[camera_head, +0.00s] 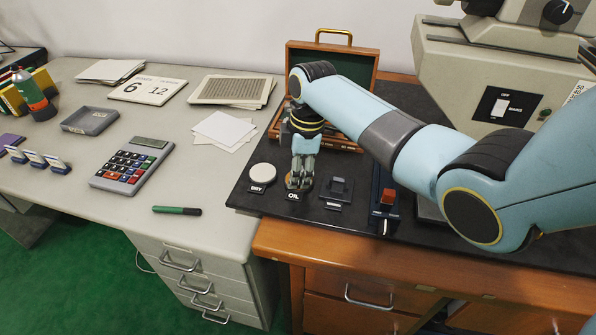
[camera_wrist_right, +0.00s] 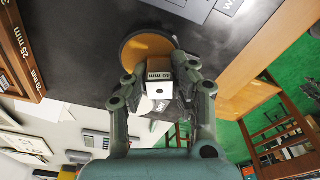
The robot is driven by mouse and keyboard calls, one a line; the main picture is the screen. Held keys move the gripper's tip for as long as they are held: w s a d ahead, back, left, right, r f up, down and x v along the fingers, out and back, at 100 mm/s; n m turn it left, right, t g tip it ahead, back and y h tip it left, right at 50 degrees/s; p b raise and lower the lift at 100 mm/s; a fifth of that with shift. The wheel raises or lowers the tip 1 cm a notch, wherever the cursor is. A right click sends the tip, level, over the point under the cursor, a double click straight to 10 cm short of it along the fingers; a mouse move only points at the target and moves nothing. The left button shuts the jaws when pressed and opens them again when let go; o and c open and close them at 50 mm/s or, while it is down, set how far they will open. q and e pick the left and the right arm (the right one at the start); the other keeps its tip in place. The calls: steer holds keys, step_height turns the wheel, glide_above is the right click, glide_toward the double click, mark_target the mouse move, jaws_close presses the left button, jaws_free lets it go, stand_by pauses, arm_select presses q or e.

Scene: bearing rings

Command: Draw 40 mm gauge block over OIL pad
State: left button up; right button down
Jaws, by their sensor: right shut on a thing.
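My right gripper (camera_head: 299,182) points down over the OIL pad, beside its OIL label (camera_head: 293,196). In the right wrist view the right gripper (camera_wrist_right: 160,82) is shut on the 40 mm gauge block (camera_wrist_right: 159,90), a small pale block marked 40 mm. The amber round OIL pad (camera_wrist_right: 143,46) lies just behind the block, partly covered by it and the fingers. Whether the block touches the pad, I cannot tell. In the head view the fingers hide the block and most of the pad. My left gripper is not in view.
The white DRY pad (camera_head: 263,173) is just left of the OIL pad. A dark stand (camera_head: 338,188) and a red-topped fixture (camera_head: 388,197) are to the right. An open wooden case (camera_head: 345,145) stands behind. A calculator (camera_head: 131,165) and green marker (camera_head: 177,210) lie left.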

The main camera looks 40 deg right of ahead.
steer(key=shift+d, duration=0.1)
steer(key=shift+w+d+b, duration=0.45)
steer(key=shift+w+d, duration=0.25)
steer(key=shift+d, duration=0.1)
steer(key=shift+s+a, duration=0.1)
stand_by(0.3)
steer(key=shift+s+a+p, duration=0.3)
steer(key=shift+a+p, duration=0.1)
steer(key=shift+p, duration=0.35)
steer(key=shift+r, duration=0.15)
step_height(320, 180, up, 5)
steer(key=p, duration=0.5)
